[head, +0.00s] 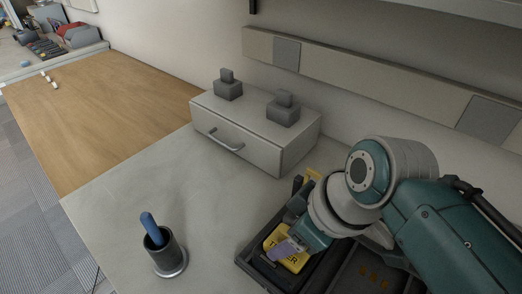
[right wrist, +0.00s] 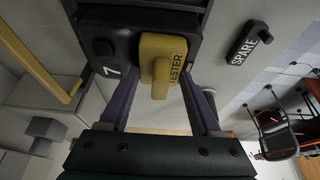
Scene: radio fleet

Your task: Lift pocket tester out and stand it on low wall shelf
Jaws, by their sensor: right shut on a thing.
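The pocket tester (head: 294,263) is yellow with the word TESTER on it. In the head view it is at the left part of a dark open case (head: 245,266) on the grey worktop. My right gripper (head: 284,248) reaches down from the right and is shut on the tester, partly hiding it. In the right wrist view the yellow tester (right wrist: 163,58) lies between my two purple fingers (right wrist: 160,100), against a dark part marked 7. I cannot tell whether the tester is clear of the case. My left gripper is not in view.
A grey drawer unit (head: 255,135) with two grey blocks stands at the wall. A dark cup (head: 162,250) with a blue-handled item stands front left. A long pale strip (head: 385,85) runs along the wall. The worktop between cup and drawer unit is clear.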

